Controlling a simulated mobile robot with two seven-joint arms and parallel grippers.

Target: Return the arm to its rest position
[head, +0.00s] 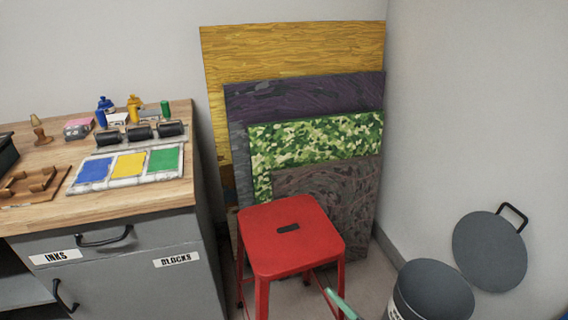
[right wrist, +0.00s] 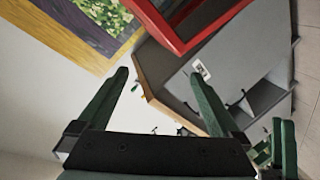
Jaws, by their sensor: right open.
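My right gripper (right wrist: 160,76) shows in the right wrist view with its two dark green fingers spread wide apart. Nothing is between the fingers. In the head view, only a pale green finger-like tip shows at the bottom edge, in front of the red stool (head: 290,238); I cannot tell which gripper it belongs to. In the right wrist view, more green finger-like parts stand at the lower right edge. They look like my left gripper (right wrist: 275,148), partly cut off, and its opening cannot be made out.
A grey cabinet (head: 140,285) with a wooden top (head: 60,132) stands left, bearing an ink tray (head: 126,181) and rollers (head: 138,133). Coloured panels (head: 290,50) lean on the wall. A grey bin (head: 432,285) stands at lower right, its lid (head: 489,250) against the wall.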

